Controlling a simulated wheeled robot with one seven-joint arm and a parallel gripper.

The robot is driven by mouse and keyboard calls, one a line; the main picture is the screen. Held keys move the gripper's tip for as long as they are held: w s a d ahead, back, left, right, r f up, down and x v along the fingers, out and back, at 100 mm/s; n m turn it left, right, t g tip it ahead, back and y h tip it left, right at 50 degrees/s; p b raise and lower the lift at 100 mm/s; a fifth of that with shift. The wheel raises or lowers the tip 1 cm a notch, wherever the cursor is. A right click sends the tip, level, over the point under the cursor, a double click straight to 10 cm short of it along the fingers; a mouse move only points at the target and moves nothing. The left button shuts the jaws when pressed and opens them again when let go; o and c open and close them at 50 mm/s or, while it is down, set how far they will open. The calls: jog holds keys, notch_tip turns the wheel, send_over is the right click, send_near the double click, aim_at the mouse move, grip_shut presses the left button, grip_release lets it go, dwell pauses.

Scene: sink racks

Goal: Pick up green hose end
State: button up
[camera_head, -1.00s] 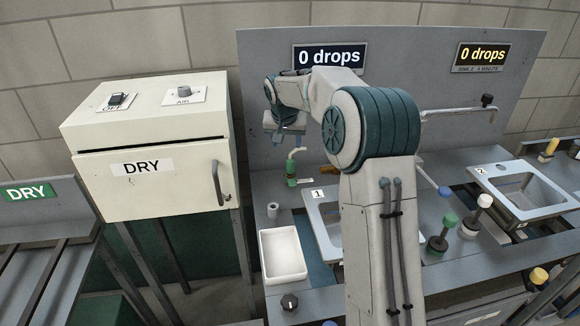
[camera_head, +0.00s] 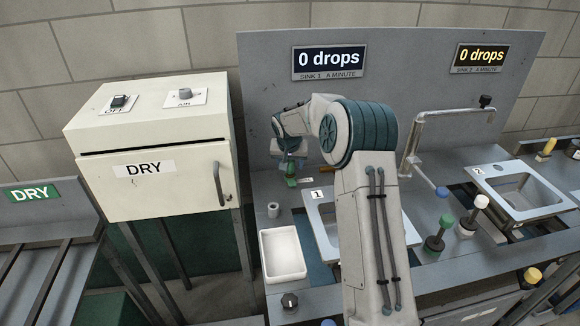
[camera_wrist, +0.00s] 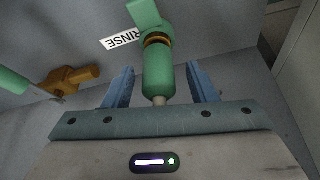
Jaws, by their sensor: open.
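The green hose end (camera_wrist: 159,78) is a green cylinder with a brass-coloured collar and a green part beyond it. In the wrist view it lies between the two blue fingers of my gripper (camera_wrist: 162,84), with a visible gap on each side. In the head view my gripper (camera_head: 287,157) is low over the counter at the back, left of sink 1. The green hose end (camera_head: 291,168) shows just under it there, partly hidden by the gripper. My gripper is open and holds nothing.
A brass-orange valve (camera_wrist: 70,79) is to the left in the wrist view. The white tray (camera_head: 283,254), sink 1 (camera_head: 318,220) and the DRY cabinet (camera_head: 150,165) stand nearby. A grey faucet (camera_head: 440,114) rises right of my arm.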

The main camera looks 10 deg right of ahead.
jog(key=c, duration=1.1)
jog(key=shift+r, duration=0.15)
